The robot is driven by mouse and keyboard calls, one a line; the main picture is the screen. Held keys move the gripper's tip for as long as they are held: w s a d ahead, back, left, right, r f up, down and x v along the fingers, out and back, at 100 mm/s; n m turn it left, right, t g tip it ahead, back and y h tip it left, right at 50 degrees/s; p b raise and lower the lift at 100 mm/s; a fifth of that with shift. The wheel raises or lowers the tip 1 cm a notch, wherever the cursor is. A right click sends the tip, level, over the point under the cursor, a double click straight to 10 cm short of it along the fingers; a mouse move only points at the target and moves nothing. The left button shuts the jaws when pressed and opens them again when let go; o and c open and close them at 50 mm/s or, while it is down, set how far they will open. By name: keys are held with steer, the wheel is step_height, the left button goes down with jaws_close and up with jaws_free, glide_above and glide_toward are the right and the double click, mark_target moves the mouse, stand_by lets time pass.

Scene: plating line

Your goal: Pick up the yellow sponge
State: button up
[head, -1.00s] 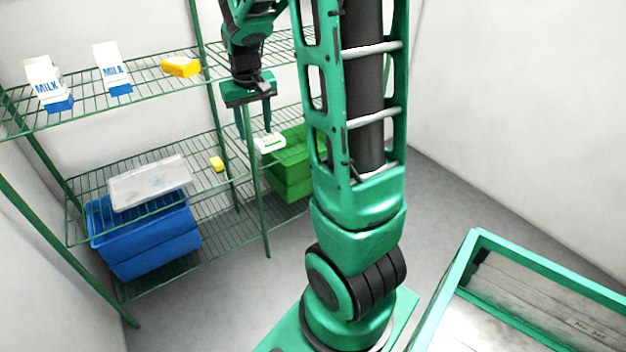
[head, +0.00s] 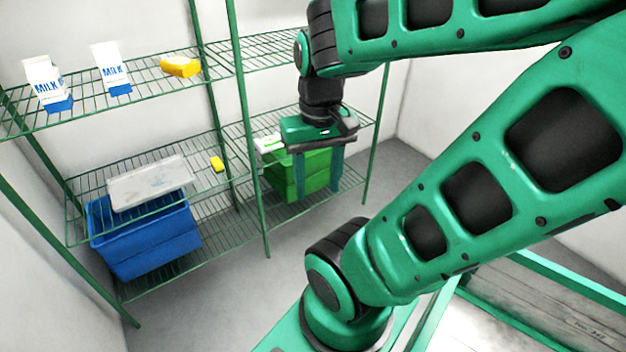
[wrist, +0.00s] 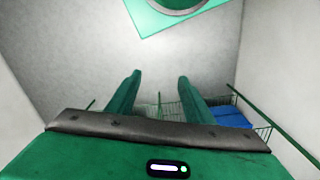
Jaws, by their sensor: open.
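A small yellow block (head: 217,164), which looks like the sponge, lies on the middle wire shelf to the right of the pale lid. A larger yellow item (head: 180,66) lies on the top shelf; I cannot tell exactly what it is. My gripper (head: 318,183) points down in front of the green crate, to the right of the small yellow block and well apart from it. Its two fingers are spread with nothing between them. In the wrist view my gripper (wrist: 159,78) is also open and empty, over bare floor; no yellow thing shows there.
Two milk cartons (head: 48,84) (head: 112,68) stand on the top shelf. A pale lid (head: 150,182) lies above a blue crate (head: 150,250). A green crate (head: 285,178) and a white item (head: 267,141) are at the right bay. A green shelf post (head: 252,190) divides the bays.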

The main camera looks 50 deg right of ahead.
steer(key=shift+o, duration=0.5)
steer(key=n+t+h, duration=0.1)
steer(key=n+t, duration=0.2)
steer(key=t, duration=0.1)
glide_above(217, 162)
steer(key=s+a, duration=0.1)
steer(key=s, duration=0.2)
step_height(217, 162, down, 22)
steer(key=x, duration=1)
steer(key=shift+d+f, duration=0.15)
steer(key=c, duration=1.2)
